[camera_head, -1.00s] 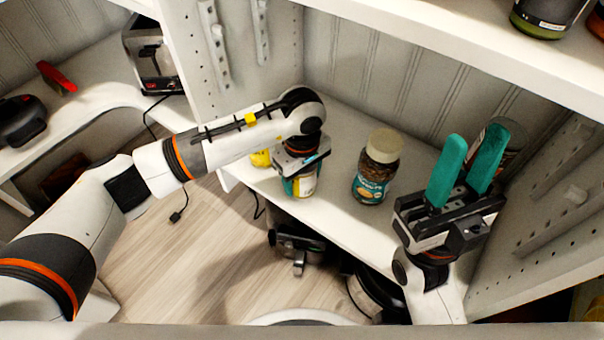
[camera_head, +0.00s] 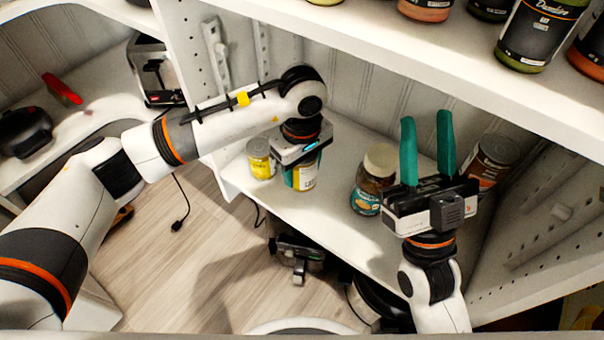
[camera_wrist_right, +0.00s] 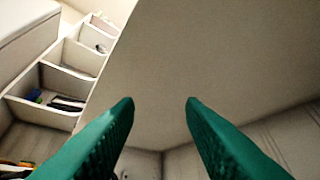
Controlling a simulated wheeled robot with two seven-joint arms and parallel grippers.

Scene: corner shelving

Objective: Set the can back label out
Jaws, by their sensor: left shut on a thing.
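My left gripper (camera_head: 301,170) points down over the shelf and is shut on a can (camera_head: 306,174) with a yellow and white label. The gripper hides much of this can, and I cannot tell whether it touches the shelf. A second, yellow can (camera_head: 260,160) stands just left of it. A dark can (camera_head: 494,160) with an orange band stands at the right, partly behind my right gripper. My right gripper (camera_head: 427,118) is open and empty, its teal fingers pointing up. The fingers also show apart in the right wrist view (camera_wrist_right: 160,108).
A glass jar (camera_head: 373,181) with a beige lid stands between the grippers on the white shelf (camera_head: 330,215). An upper shelf (camera_head: 440,70) with several jars overhangs the right side. A toaster (camera_head: 158,70) stands at left. A perforated side panel (camera_head: 540,235) bounds the right.

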